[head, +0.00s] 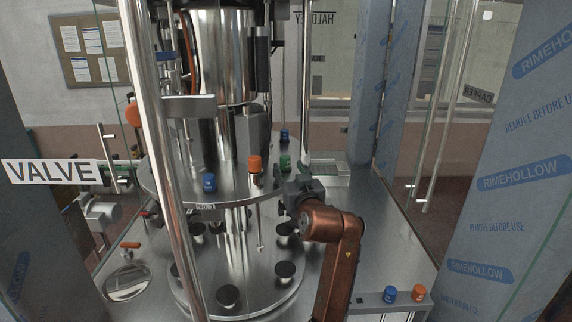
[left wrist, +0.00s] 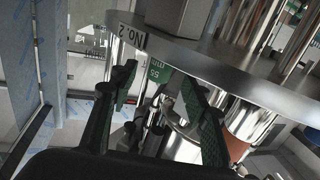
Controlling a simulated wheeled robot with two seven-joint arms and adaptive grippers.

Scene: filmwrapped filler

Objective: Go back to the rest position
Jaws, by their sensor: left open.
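My left gripper (head: 297,186) is at the right edge of the round steel filler carousel (head: 222,196), at the end of a copper-coloured arm. In the left wrist view its two dark ribbed fingers (left wrist: 158,78) stand apart. A green piece marked 55 mm (left wrist: 158,75) shows between and beyond them; I see no contact with it. The carousel rim with a No. 2 label (left wrist: 135,38) is close above the fingers. My right gripper is not in view.
An orange-capped piece (head: 254,164), a blue one (head: 208,183) and a green one (head: 285,161) are on the carousel. Blue (head: 390,293) and orange (head: 418,292) pieces sit on a grey bar (head: 370,302) at front right. A clear box (head: 328,174) stands behind. Film-wrapped panels (head: 515,190) flank the machine.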

